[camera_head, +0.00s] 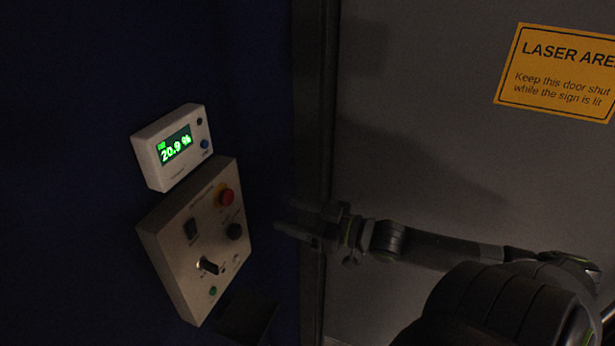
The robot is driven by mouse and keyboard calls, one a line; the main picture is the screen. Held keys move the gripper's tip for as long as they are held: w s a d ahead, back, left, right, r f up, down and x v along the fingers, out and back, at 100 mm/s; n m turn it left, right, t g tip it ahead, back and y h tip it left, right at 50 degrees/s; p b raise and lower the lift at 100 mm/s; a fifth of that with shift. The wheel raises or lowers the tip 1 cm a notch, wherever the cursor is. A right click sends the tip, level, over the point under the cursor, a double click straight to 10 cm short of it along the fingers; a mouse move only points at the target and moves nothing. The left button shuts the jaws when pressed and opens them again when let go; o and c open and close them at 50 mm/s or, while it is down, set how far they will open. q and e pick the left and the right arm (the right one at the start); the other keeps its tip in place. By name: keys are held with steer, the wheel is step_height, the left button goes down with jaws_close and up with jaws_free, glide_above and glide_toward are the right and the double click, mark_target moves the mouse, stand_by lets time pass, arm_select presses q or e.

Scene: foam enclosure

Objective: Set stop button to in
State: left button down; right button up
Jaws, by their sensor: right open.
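The stop button is a red round button (226,197) on a yellow surround, at the upper right of a beige control panel (172,262) on the dark blue wall. I cannot tell from this view whether it is in or out. My right gripper (284,217) comes in from the right and is open and empty. Its fingers point left toward the panel, to the right of the red button and apart from it in the picture. My left gripper does not show.
The panel also has a black knob (235,231), a dark rocker switch (190,228), a lever-like switch (209,266) and a small green button (213,291). A white meter (157,173) reading 20.9 % hangs above. A grey door with a yellow laser sign (557,72) stands right.

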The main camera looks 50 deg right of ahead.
steer(key=shift+p+v, duration=0.6)
steer(key=shift+v, duration=0.75)
steer(key=s+d+f+m+g+h+b, duration=0.15)
steer(key=d+f+h, duration=0.35)
steer(key=f, duration=0.7)
steer(key=d+f+m+g+h+b, duration=0.1)
steer(key=d+f+m+h+b, duration=0.2)
steer(key=d+f, duration=0.65)
steer(key=s+f+g+h+b, duration=0.1)
steer(key=s+f+g+b, duration=0.15)
steer(key=f, duration=0.75)
steer(key=s+f+g+h+b, duration=0.1)
steer(key=s+f, duration=0.3)
steer(key=f, duration=0.6)
steer(key=s+a+f+m+g+b, duration=0.1)
steer(key=s+a+f+g+b, duration=0.15)
steer(key=s+a+f, duration=0.55)
steer(key=s+a+f+m+g+b, duration=0.1)
steer(key=s+f+g, duration=0.35)
steer(key=f, duration=0.85)
steer(key=s+a+f+n+g+y+b, duration=0.1)
steer(key=s+a+f+g+y+b, duration=0.1)
steer(key=s+a+f, duration=0.7)
steer(key=s+a, duration=0.3)
steer(key=shift+s+a, duration=0.4)
